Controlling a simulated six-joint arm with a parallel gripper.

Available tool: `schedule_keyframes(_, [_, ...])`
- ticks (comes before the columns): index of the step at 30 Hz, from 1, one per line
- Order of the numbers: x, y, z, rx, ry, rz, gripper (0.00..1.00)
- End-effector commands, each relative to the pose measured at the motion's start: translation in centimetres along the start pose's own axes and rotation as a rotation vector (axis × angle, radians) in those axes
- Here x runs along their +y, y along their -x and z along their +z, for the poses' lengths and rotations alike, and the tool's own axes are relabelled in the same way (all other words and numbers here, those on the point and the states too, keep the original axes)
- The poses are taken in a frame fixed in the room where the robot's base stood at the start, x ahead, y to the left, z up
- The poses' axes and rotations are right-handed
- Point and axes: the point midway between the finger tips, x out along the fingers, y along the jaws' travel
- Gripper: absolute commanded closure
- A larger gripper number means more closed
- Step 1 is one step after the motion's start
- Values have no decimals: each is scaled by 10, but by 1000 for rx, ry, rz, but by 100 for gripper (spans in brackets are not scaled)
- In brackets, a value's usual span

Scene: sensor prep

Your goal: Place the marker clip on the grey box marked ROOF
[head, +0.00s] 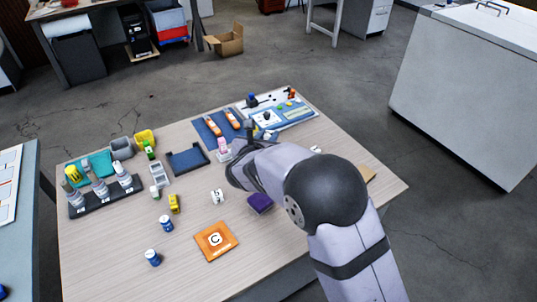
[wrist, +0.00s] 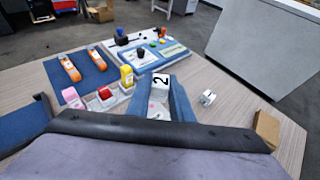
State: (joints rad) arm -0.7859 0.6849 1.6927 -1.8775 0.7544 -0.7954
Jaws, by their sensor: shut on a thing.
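My gripper (wrist: 160,98) reaches over the table's far right part, its two blue-grey fingers close together. A white piece marked 2 (wrist: 161,84) shows at the fingertips, and they are shut on it; I cannot tell whether it is the marker clip. In the head view my arm hides the fingertips. Left of the fingers stand small pale boxes with a pink (wrist: 70,97), a red (wrist: 105,94) and a yellow (wrist: 127,76) top. A grey box (head: 122,148) stands at the table's far left. I cannot read ROOF on any box.
Two orange tools (wrist: 70,68) lie on a blue mat (wrist: 86,74). A blue-and-white panel (wrist: 150,50) lies beyond the fingers. A small white piece (wrist: 207,97) and a brown block (wrist: 267,130) are at right. A white piece marked 5 (head: 217,196) and an orange C plate (head: 228,250) lie nearer.

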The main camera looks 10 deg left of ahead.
Motion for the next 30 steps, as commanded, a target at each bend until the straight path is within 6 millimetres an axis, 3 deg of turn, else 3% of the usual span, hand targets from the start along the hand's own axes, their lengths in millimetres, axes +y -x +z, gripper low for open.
schedule_keyframes(6, [0, -11, -27, 0, 1, -1, 100])
schedule_keyframes(14, [0, -13, -32, -1, 0, -1, 100])
schedule_keyframes(24, [0, -26, -63, 0, 2, -1, 100])
schedule_keyframes(30, [0, -27, -65, -2, -1, -1, 100])
